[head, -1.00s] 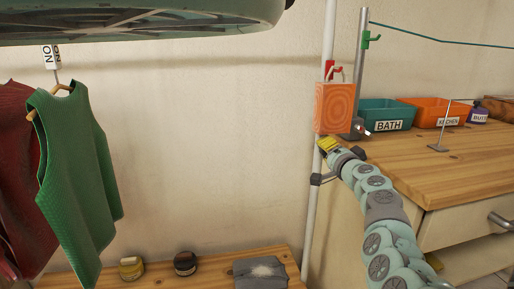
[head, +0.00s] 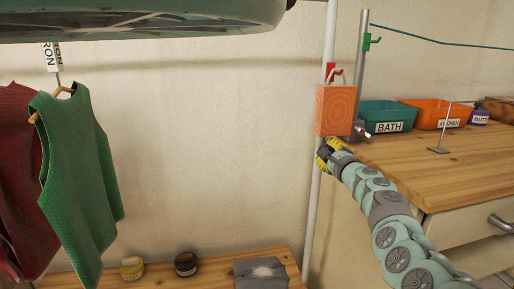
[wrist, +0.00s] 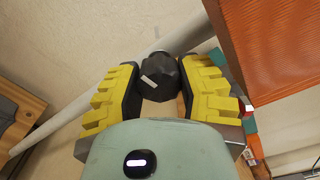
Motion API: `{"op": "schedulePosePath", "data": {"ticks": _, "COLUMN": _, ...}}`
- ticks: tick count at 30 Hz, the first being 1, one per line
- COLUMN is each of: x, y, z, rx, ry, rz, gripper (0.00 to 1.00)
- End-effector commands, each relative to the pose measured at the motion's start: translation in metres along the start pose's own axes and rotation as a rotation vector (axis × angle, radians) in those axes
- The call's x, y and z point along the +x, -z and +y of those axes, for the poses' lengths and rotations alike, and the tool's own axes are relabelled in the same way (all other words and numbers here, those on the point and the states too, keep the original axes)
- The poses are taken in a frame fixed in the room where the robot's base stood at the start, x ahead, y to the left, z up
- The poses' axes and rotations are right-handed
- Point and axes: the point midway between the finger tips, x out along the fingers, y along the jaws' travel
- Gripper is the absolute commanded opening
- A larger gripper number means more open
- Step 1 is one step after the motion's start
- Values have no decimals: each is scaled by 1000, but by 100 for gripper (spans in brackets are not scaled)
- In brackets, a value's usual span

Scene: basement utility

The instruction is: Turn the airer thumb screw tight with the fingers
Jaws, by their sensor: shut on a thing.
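The airer thumb screw is a black faceted knob (wrist: 158,76) with a pale mark, in front of the white pole (wrist: 75,118) in the wrist view. My gripper (wrist: 160,82) has its yellow ridged fingers on both sides of the knob and is shut on it. In the head view my gripper (head: 325,151) is at the white pole (head: 319,190), just below the orange wood-grained block (head: 335,110). The knob is hard to make out there, and its far side is hidden in the wrist view.
The wooden counter (head: 420,165) is close right of my arm, with a teal BATH bin (head: 385,113) and an orange KITCHEN bin (head: 432,112). A grey post (head: 361,75) stands behind the block. Clothes (head: 75,175) hang left. The wall space between is open.

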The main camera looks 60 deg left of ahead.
Motion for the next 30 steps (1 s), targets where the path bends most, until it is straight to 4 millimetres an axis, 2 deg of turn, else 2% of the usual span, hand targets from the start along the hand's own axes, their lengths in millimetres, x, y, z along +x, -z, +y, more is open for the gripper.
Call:
{"op": "schedulePosePath", "data": {"ticks": 1, "x": -1, "y": 4, "z": 2, "rx": 46, "ry": -4, "rz": 9, "gripper": 1}}
{"op": "schedulePosePath", "data": {"ticks": 15, "x": -1, "y": 5, "z": 4, "rx": 464, "ry": -3, "rz": 12, "gripper": 2}}
{"op": "schedulePosePath", "data": {"ticks": 24, "x": -1, "y": 5, "z": 5, "rx": 629, "ry": -2, "rz": 14, "gripper": 2}}
{"op": "schedulePosePath", "data": {"ticks": 30, "x": -1, "y": 5, "z": 5, "rx": 671, "ry": -1, "rz": 14, "gripper": 2}}
